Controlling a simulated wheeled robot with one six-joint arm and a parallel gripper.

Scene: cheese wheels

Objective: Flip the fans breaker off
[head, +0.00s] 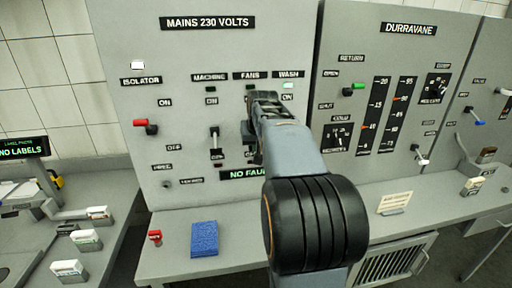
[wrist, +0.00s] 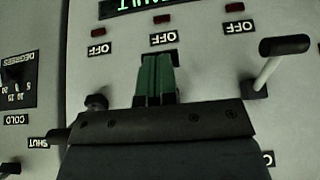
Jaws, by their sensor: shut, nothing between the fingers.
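The fans breaker sits under the FANS label (head: 246,76) on the grey mains panel (head: 185,60). Its lever is hidden behind my gripper (head: 252,135) in the head view, so I cannot tell its position. In the wrist view, my gripper (wrist: 158,78) is shut, its greenish fingers together close to the panel, just below the middle OFF label (wrist: 163,39). I cannot tell whether they touch the lever. The machine breaker lever (head: 214,138) stands to the left in the head view; its black-gripped lever (wrist: 285,46) is at right in the wrist view.
A red isolator lever (head: 142,123) is further left on the panel. A dark knob (wrist: 97,103) is left of my fingers in the wrist view. The Durravane panel (head: 400,60) stands right. A blue sponge (head: 204,238) lies on the ledge below.

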